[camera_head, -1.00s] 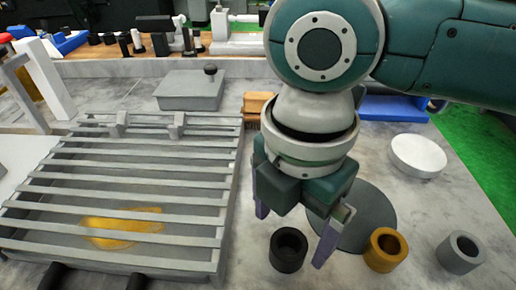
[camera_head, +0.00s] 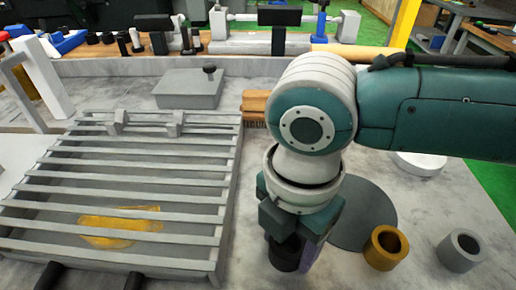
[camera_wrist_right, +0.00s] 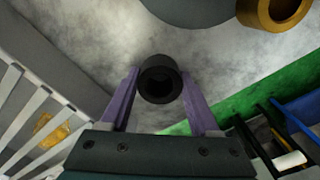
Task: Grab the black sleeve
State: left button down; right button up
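The black sleeve (camera_head: 284,256) stands on the grey table, partly hidden by my right gripper in the head view. In the right wrist view the black sleeve (camera_wrist_right: 160,79) shows its round hole between the two purple fingers. My right gripper (camera_head: 291,251) points down over it, with one finger visible on its right side. In the wrist view the right gripper (camera_wrist_right: 160,76) is open, its fingertips on either side of the sleeve; small gaps seem to remain, and contact cannot be told.
A gold sleeve (camera_head: 386,248) and a grey sleeve (camera_head: 462,250) stand to the right. A dark round disc (camera_head: 365,216) lies behind. A slatted metal tray (camera_head: 228,190) fills the left. A white round piece (camera_head: 420,164) is partly hidden by my arm.

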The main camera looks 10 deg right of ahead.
grip_shut()
jog(key=shift+r, duration=0.1)
dwell(0.5)
